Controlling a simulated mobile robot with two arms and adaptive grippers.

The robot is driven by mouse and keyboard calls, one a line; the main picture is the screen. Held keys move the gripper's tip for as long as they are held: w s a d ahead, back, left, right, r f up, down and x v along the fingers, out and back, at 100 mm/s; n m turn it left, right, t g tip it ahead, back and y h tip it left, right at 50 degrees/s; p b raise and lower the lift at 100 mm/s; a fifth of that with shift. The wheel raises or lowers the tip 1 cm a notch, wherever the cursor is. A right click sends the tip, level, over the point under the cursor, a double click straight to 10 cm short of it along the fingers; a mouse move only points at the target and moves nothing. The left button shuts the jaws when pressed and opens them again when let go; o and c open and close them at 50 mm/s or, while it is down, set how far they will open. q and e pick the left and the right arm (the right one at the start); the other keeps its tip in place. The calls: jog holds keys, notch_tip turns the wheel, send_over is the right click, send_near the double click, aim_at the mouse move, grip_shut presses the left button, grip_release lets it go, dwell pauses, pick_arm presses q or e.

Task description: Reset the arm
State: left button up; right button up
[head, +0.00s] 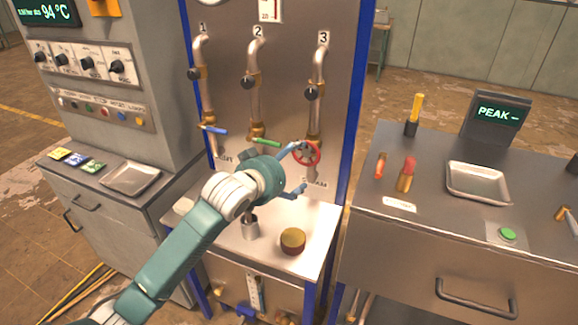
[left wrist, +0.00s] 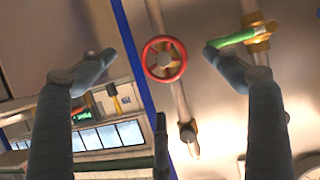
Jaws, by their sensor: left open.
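My left arm reaches in from the lower left in the head view. Its teal gripper (head: 292,172) is open in front of the panel's lower part, near pipe 3. In the left wrist view, the open fingers (left wrist: 158,58) stand either side of a red handwheel (left wrist: 164,59), with nothing held. The red handwheel also shows beside the gripper in the head view (head: 311,153). A green lever (left wrist: 237,39) lies near the right fingertip; I cannot tell whether they touch. My right gripper is not in view.
The pipe panel (head: 290,75) also carries a blue lever (head: 214,130). Below the gripper, a round brown-gold item (head: 292,240) and a metal cup (head: 250,229) stand on the ledge.

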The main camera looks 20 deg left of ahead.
pick_arm(q)
jog(key=shift+s+r, duration=0.1)
jog(key=shift+s, duration=0.25)
jog(key=s+d+f+m+g, duration=0.25)
jog(key=s+f+g, duration=0.25)
jog(key=s+f, duration=1.15)
jog(key=s+f+g+y, duration=0.1)
jog(key=s+f+g, duration=0.2)
jog(key=s, duration=0.8)
jog(key=s+f+g, duration=0.2)
jog(key=s+f, duration=0.2)
jog(key=s, duration=0.8)
notch_tip(320, 180, down, 28)
jog(key=f+g+b, duration=0.1)
jog(key=b, duration=0.4)
jog(key=s+a+f+b, duration=0.1)
jog(key=s+f+b, duration=0.1)
jog(key=s+f, duration=0.7)
jog(key=s+a+f+m+g+b, duration=0.1)
jog(key=s+f+b, duration=0.2)
jog(key=s+f, duration=0.6)
notch_tip(320, 180, down, 5)
jog(key=shift+s+a+r+y, duration=0.2)
jog(key=shift+s+y, duration=0.1)
